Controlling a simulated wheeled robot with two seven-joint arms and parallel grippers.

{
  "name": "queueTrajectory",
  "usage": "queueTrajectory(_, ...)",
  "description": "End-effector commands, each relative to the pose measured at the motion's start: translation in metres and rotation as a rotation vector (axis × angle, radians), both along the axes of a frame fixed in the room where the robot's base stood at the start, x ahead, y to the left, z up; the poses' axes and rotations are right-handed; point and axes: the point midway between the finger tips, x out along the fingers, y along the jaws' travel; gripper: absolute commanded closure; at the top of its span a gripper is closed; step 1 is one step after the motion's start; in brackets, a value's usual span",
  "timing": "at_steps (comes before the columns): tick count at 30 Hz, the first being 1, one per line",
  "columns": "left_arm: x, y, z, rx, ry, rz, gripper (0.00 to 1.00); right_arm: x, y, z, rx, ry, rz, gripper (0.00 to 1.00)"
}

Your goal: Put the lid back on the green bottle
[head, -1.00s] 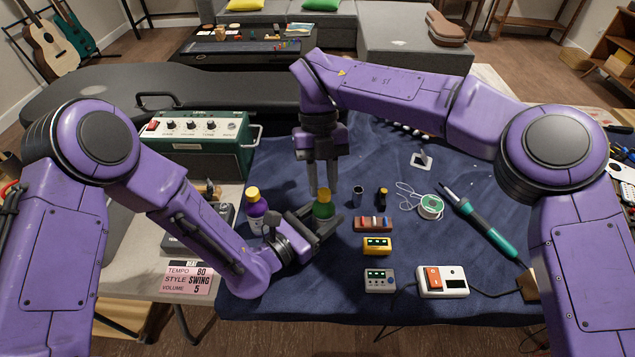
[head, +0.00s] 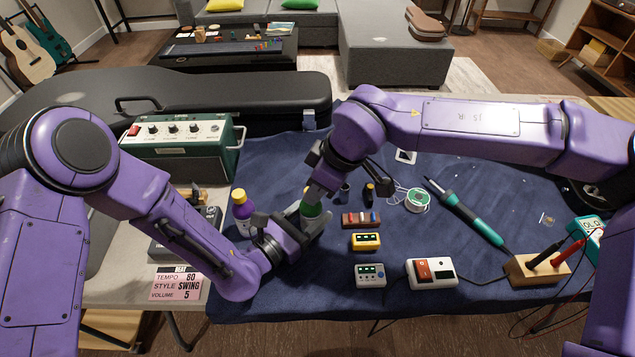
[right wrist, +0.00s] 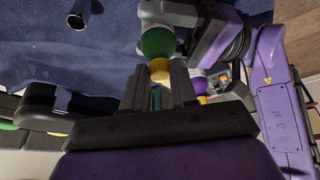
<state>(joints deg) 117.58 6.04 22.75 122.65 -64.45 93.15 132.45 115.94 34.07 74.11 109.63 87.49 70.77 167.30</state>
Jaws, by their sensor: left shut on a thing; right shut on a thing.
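The green bottle (head: 311,210) stands upright on the blue cloth. My left gripper (head: 311,223) is shut around its body from the left. The yellow lid (right wrist: 160,70) sits at the top of the green bottle in the right wrist view, where the bottle (right wrist: 157,42) also shows. My right gripper (right wrist: 161,76) is shut on the lid, with one finger on each side. In the head view the right gripper (head: 308,196) comes down over the bottle's top and hides the lid. Whether the lid is threaded tight cannot be told.
A purple bottle (head: 242,212) with a yellow cap stands close to the left of my left gripper. A dark cylinder (right wrist: 79,15) and a small dark bottle (head: 369,191) are to the right. An amplifier (head: 180,155) is behind left.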

Motion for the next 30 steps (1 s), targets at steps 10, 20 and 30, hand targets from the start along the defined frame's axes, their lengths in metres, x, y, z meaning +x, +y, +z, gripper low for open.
queueTrajectory(10, 0.000, 0.001, 0.000, 0.001, -0.001, 0.002, 1.00, -0.001, 0.000, 0.000, 0.002, 0.002, -0.063, 1.00)
queueTrajectory(20, 0.000, 0.000, 0.000, 0.001, -0.001, 0.002, 1.00, -0.001, 0.000, 0.000, 0.003, 0.003, -0.062, 0.47)
queueTrajectory(30, 0.000, 0.000, 0.000, 0.001, -0.001, 0.001, 1.00, 0.000, 0.001, 0.027, 0.004, -0.001, -0.061, 0.47)
